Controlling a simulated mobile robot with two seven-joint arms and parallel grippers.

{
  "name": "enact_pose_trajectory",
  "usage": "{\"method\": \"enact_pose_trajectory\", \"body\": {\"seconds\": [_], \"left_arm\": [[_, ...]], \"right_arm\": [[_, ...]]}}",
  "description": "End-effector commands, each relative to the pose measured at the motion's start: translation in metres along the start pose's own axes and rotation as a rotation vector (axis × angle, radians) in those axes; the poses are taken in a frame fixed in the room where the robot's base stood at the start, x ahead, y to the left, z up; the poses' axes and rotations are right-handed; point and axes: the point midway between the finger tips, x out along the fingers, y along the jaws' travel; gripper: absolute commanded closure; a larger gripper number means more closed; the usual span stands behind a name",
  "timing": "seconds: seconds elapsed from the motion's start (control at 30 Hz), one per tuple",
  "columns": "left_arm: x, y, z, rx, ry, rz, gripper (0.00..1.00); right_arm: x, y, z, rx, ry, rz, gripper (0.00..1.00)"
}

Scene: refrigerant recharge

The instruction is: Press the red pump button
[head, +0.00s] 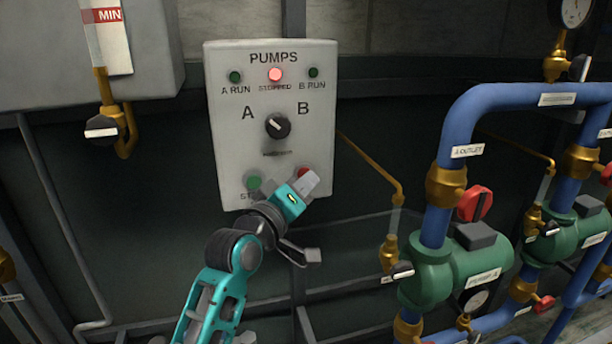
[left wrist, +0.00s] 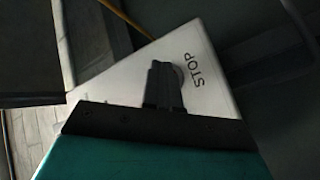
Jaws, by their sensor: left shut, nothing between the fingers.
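The red pump button (head: 303,171) is at the lower right of the grey PUMPS panel (head: 225,110). Only its upper edge shows in the head view. My left gripper (head: 307,183) is shut and empty, its fingertips right in front of the red button and hiding most of it. In the left wrist view the shut fingers (left wrist: 161,84) point at the panel beside the STOP label (left wrist: 195,70), with a round edge partly showing behind them. I cannot tell whether the tips touch the button. My right gripper is not in view.
A green button (head: 254,182) sits left of the red one. The STOPPED lamp (head: 275,74) glows red; a selector knob (head: 277,127) is mid-panel. Blue pipes (head: 440,180) with a green pump (head: 455,270) stand at right. A brass-coloured thin pipe (head: 370,158) runs close beside the panel.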

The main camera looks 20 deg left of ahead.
Motion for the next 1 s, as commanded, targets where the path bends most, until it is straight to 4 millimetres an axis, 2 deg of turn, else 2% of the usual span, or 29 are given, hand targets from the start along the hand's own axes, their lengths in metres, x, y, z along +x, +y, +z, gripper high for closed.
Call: {"method": "enact_pose_trajectory", "body": {"seconds": [1.0], "left_arm": [[-0.013,0.009,0.009,0.001,0.002,0.000,1.00]], "right_arm": [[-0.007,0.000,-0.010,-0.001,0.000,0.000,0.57]]}}
